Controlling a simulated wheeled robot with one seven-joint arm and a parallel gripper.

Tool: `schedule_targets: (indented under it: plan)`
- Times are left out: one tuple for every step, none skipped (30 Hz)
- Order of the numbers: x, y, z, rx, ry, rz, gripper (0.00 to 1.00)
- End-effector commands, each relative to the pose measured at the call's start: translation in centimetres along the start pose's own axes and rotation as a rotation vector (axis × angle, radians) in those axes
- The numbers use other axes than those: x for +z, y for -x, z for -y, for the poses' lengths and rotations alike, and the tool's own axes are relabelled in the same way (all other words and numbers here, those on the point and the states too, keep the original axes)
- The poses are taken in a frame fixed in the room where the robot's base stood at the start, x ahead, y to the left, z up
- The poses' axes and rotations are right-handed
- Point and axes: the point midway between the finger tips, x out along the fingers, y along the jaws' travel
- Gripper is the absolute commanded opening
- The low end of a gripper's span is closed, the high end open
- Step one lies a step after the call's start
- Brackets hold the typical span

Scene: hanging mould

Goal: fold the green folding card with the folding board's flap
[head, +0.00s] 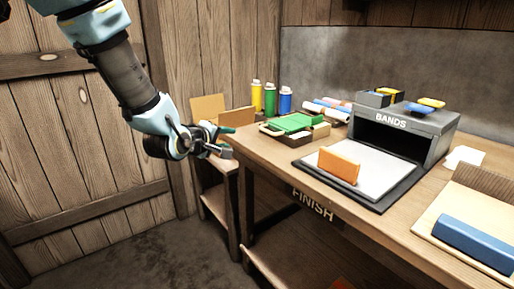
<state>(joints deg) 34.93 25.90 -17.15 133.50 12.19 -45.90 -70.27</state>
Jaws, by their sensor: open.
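My gripper (225,141) is open at the left end of the bench, with its fingers apart and nothing seen between them. A green flat piece (294,122), perhaps the green folding card, lies on a small tray to the right of my gripper and apart from it. I cannot tell for sure which thing is the folding board. A pale board (459,217) with a blue bar (474,241) lies at the right edge, cut off by the frame. An orange block-like piece (339,166) stands on a white sheet on a dark mat (383,204).
A grey box marked BANDS (437,138) stands at the back with small yellow and blue pieces on top. Yellow, green and blue bottles (270,99) stand at the back left. Rolled sheets (327,110) lie beside them. A lower side stand (214,203) adjoins the bench.

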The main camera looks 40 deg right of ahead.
Motion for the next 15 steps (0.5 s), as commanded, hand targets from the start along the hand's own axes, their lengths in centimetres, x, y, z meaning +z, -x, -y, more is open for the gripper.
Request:
schedule_targets:
  plan:
    - [2.6,-1.5,-0.3,0.066,0.053,0.033,0.43]
    - [3.5,-1.9,-0.9,0.099,0.082,0.047,0.43]
    - [4.6,-2.2,-1.6,0.136,0.114,0.064,0.43]
    - [5.2,-2.4,-2.0,0.156,0.135,0.075,0.43]
    - [5.6,-2.5,-2.4,0.173,0.15,0.083,0.43]
    - [6.0,-2.7,-2.8,0.187,0.165,0.089,0.43]
    - [6.1,-2.8,-3.0,0.195,0.172,0.092,0.43]
    - [6.2,-2.9,-3.2,0.198,0.176,0.094,0.43]
    - [6.3,-3.2,-3.3,0.2,0.179,0.096,0.43]
    - [6.3,-3.5,-3.4,0.2,0.179,0.096,0.43]
    - [6.3,-3.9,-3.5,0.2,0.178,0.095,0.43]
    - [6.3,-4.4,-3.6,0.199,0.178,0.095,0.43]
    - [6.3,-4.9,-3.7,0.199,0.177,0.094,0.43]
    - [6.4,-5.4,-3.8,0.197,0.177,0.094,0.43]
    - [6.4,-6.2,-4.0,0.198,0.176,0.094,0.43]
